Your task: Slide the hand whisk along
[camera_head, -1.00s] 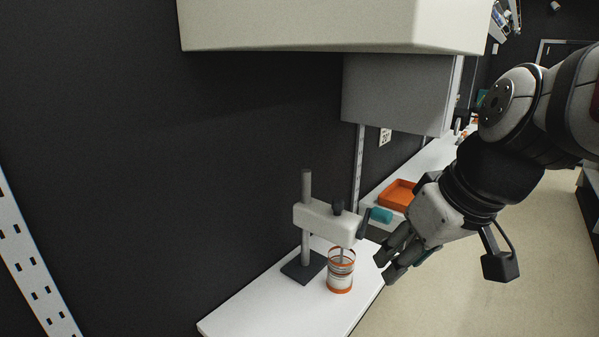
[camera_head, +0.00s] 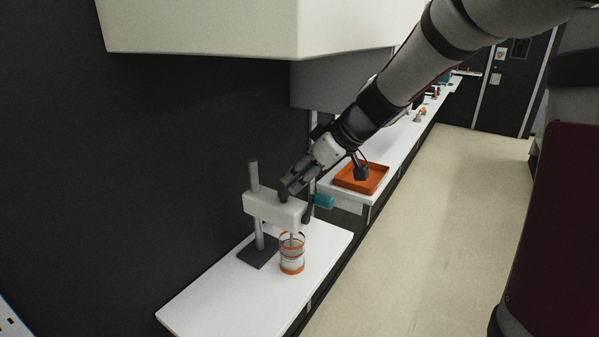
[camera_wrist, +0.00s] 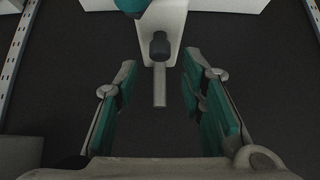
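The white block (camera_head: 274,209), which looks like the hand whisk's body, sits on a grey upright post (camera_head: 254,175) with a dark base plate (camera_head: 259,252). It has a dark knob on top, also seen in the wrist view (camera_wrist: 160,46), and a teal-ended lever (camera_head: 324,201) at its right. A clear cup with orange bands (camera_head: 292,262) stands beneath its right end; a thin rod reaches down towards it. My gripper (camera_head: 288,187) is at the block's top, by the knob. In the wrist view its teal-padded fingers (camera_wrist: 157,75) are apart, with the post's end between them, seemingly untouched.
The stand is on a white shelf (camera_head: 225,306) against a dark wall. An orange tray (camera_head: 361,178) lies on the counter behind. A large pale cabinet (camera_head: 200,30) overhangs the shelf from above. The floor (camera_head: 430,210) to the right is clear.

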